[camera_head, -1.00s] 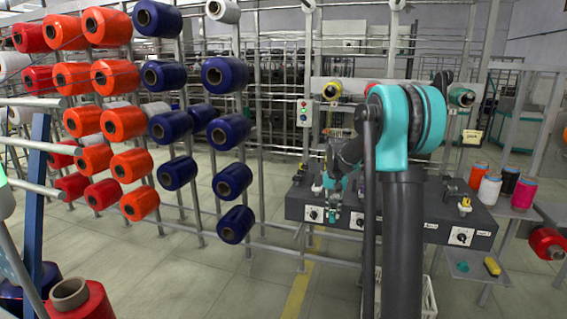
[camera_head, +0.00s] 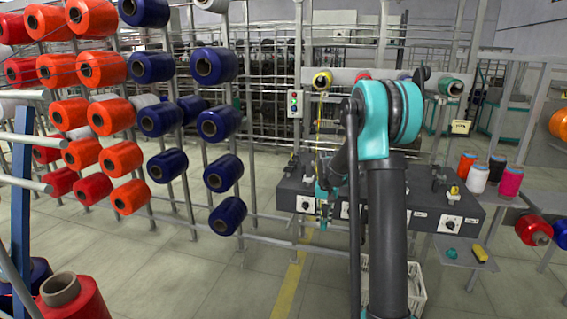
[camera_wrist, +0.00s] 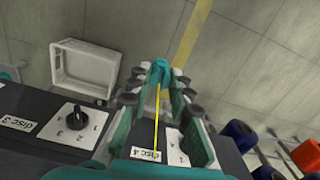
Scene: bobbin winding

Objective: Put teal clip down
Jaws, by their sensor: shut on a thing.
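The teal clip (camera_wrist: 160,70) is held between the fingertips of my gripper (camera_wrist: 157,80) in the wrist view. A yellow thread (camera_wrist: 157,118) runs from the clip back toward the camera. My gripper is shut on the clip, just beyond the front edge of the dark machine (camera_wrist: 110,150), near the label "disc 4". In the head view my gripper (camera_head: 323,203) points down in front of the machine's left part. The clip is too small there to make out clearly.
A small shelf at the machine's right holds a teal piece (camera_head: 451,253) and a yellow piece (camera_head: 480,253). A white crate (camera_wrist: 88,78) stands on the floor below. Blue bobbins (camera_head: 226,215) hang on a rack at left. Several cones stand at right.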

